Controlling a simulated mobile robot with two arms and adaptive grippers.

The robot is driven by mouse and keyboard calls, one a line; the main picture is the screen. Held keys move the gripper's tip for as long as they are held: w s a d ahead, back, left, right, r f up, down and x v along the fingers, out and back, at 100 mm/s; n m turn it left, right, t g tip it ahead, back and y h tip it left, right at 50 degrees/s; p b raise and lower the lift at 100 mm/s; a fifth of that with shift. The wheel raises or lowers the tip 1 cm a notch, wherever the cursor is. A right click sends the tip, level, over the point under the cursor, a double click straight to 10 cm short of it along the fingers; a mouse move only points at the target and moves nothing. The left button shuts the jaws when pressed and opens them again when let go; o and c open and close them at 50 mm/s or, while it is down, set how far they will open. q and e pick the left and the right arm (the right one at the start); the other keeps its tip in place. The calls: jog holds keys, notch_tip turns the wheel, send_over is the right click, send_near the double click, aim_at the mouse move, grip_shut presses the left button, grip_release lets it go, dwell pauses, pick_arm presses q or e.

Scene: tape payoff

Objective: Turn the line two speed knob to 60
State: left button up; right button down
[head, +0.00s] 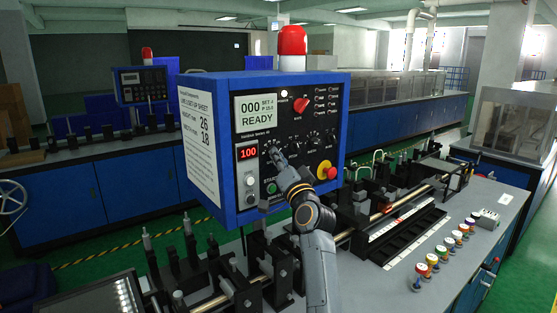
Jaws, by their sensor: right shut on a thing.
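The blue control box (345,120) stands in the middle of the head view, its black panel facing me. A row of small black knobs (314,141) crosses the panel's middle; their labels are too small to read. A red display (248,152) reads 100. My right gripper (275,153) reaches up from below, its fingertips against the panel at the row's left end. It is shut on a small knob there, mostly hidden by the fingers. I cannot tell which knob's label this is. My left gripper is out of view.
The panel also has a white READY screen (256,113), a red rotary switch (301,105) and a red emergency button on yellow (326,170). A red lamp (292,47) tops the box. Below are rails with black brackets, and several colored-capped pieces (432,261) at right.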

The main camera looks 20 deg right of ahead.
jog(key=n+y+b, duration=0.2)
jog(key=n+b, duration=0.2)
jog(key=n, duration=0.1)
jog(key=n+y+b, duration=0.3)
jog(key=n+b, duration=0.1)
jog(key=n, duration=0.1)
jog(key=d+n+y+b, duration=0.1)
jog(key=n+y+b, duration=0.2)
jog(key=n, duration=0.3)
jog(key=shift+w+g+b, duration=0.15)
jog(key=shift+g+b, duration=0.25)
jog(key=shift+b, duration=0.1)
jog(key=shift+f+n, duration=0.1)
jog(key=shift+n, duration=0.4)
jog(key=c, duration=1.4)
grip_release()
jog(key=shift+f, duration=0.1)
